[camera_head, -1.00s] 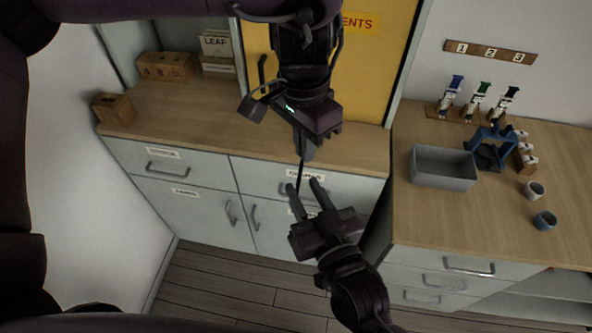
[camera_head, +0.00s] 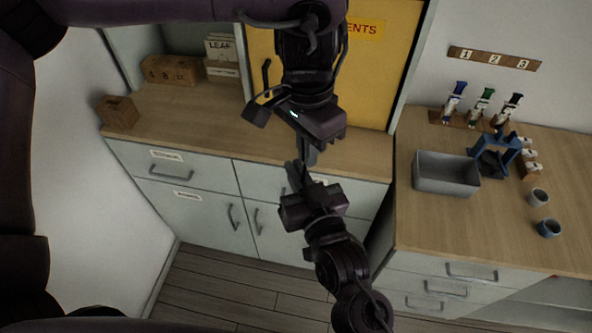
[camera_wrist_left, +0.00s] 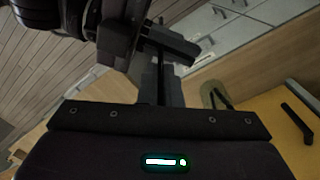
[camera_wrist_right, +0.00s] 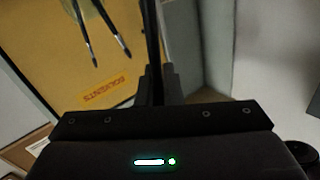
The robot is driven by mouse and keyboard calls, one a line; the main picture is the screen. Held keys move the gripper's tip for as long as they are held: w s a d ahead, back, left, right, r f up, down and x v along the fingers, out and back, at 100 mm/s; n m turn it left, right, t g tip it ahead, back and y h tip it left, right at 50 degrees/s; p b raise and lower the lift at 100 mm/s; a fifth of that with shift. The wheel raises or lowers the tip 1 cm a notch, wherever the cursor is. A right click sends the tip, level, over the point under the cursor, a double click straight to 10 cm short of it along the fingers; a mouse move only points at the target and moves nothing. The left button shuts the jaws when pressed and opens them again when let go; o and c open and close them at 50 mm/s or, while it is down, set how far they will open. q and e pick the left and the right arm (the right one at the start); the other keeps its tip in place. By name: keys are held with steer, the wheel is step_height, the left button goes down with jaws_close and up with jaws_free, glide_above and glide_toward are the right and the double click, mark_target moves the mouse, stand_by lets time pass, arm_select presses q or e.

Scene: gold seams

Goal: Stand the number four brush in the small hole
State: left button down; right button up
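A thin dark brush (camera_wrist_left: 161,74) is between my two grippers; its number cannot be read. My left gripper (camera_head: 308,156) points down in front of the lower cabinets and is shut on the brush. My right gripper (camera_head: 299,176) has come up from below, just under the left one, its fingers close together around the brush; the contact is mostly hidden. In the right wrist view its fingers (camera_wrist_right: 157,70) stand nearly together. A wooden block (camera_head: 172,70) with dark markings, seemingly 4 and 8, stands at the back left of the counter. Its holes cannot be made out.
A smaller wooden block (camera_head: 118,112) sits at the left counter end. A yellow cabinet (camera_head: 367,80) stands behind my grippers. The right counter holds a grey bin (camera_head: 445,174), a blue stand (camera_head: 497,158), paint tubes (camera_head: 481,105) and two cups. The left counter's middle is clear.

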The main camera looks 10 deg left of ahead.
arm_select(q)
steer(key=c, duration=1.5)
jaws_free()
steer(key=shift+c, duration=0.2)
arm_select(e)
steer(key=shift+a, duration=0.1)
jaws_close()
